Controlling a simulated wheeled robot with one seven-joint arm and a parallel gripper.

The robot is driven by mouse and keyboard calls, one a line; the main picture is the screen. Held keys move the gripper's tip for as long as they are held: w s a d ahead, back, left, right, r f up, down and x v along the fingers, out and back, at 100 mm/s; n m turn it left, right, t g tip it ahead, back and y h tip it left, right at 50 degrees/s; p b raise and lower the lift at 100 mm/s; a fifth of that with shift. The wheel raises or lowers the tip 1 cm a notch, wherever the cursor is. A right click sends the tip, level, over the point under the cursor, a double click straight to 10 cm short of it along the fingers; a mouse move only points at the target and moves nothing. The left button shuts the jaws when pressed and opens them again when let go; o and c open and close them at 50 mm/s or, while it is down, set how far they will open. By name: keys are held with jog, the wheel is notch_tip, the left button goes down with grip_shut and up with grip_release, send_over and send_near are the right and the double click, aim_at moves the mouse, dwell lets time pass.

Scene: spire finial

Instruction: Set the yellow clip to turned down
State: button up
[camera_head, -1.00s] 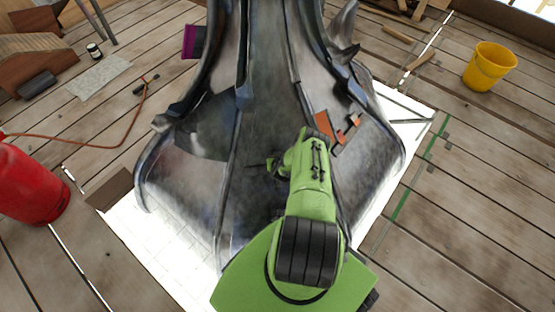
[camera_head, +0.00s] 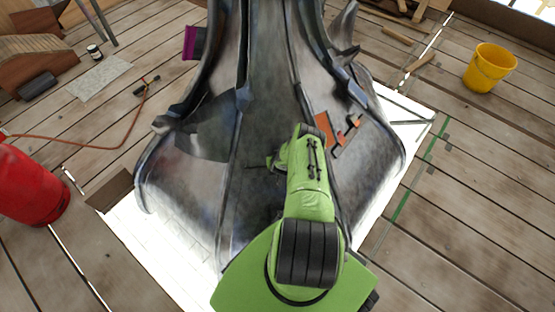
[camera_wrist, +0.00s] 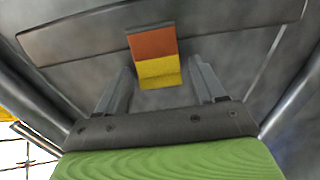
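The yellow clip (camera_wrist: 159,72) shows in the wrist view as a small tab with a yellow lower part and an orange upper part. It lies across the lower edge of a grey metal strip (camera_wrist: 80,38). My gripper (camera_wrist: 160,80) is open, with one finger on each side of the clip and a visible gap to both. I cannot tell how deep the clip sits between the fingers. In the head view my gripper (camera_head: 250,167) is at the grey metal spire's front face (camera_head: 262,120); the yellow clip cannot be made out there.
Orange pieces (camera_head: 325,128) lie on the spire's right face. A purple item (camera_head: 190,43) is at its upper left. A red cylinder (camera_head: 30,185) with a hose stands on the left, a yellow bucket (camera_head: 490,67) on the right.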

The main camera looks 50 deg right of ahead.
jog(key=p+v, duration=0.8)
jog(key=v, duration=0.7)
jog(key=shift+s+a+r, duration=0.2)
jog(key=shift+a+r, duration=0.05)
